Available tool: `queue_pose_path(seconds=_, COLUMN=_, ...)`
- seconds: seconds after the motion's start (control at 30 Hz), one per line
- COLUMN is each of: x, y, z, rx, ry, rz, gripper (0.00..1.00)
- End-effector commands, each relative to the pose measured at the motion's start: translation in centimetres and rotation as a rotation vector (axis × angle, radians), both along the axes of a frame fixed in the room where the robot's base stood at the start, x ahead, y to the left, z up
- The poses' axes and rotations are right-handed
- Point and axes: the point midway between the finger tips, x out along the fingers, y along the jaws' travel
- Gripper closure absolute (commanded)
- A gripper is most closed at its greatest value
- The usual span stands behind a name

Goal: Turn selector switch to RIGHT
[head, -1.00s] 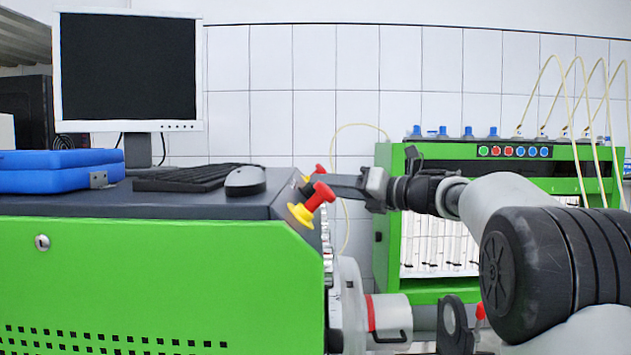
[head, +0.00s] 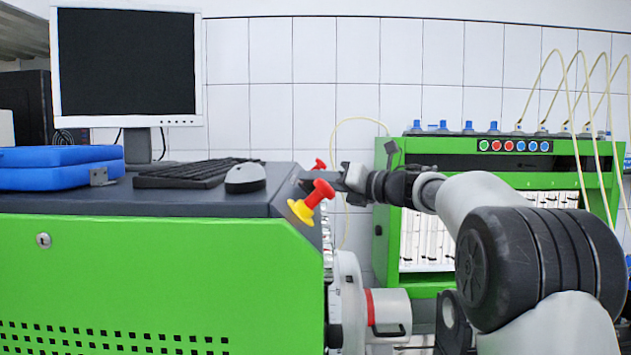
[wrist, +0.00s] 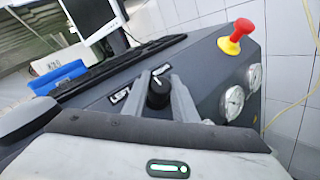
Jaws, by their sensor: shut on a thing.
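The selector switch (wrist: 158,92) is a round black knob with a pale mark, on the dark sloped panel in the wrist view. White labels sit on the panel beside it. My gripper (wrist: 160,95) has one grey finger on each side of the knob and is shut on it. In the head view my gripper (head: 322,184) reaches in from the right to the panel at the end of the green bench. The switch itself is hidden there.
A red and yellow emergency button (head: 312,200) stands out close to my gripper, with another red button (head: 319,165) behind. The wrist view shows two round gauges (wrist: 234,102) right of the switch. A keyboard (head: 195,173) and mouse (head: 245,178) lie on the bench top.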

Motion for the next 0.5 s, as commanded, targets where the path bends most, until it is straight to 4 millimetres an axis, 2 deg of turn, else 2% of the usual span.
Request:
queue_pose_path(seconds=0.27, x=-0.09, y=0.08, z=0.31, rx=-0.001, ry=0.046, rz=-0.046, gripper=0.97)
queue_pose_path(seconds=0.5, x=-0.14, y=0.15, z=0.76, rx=-0.003, ry=0.163, rz=-0.162, gripper=0.97)
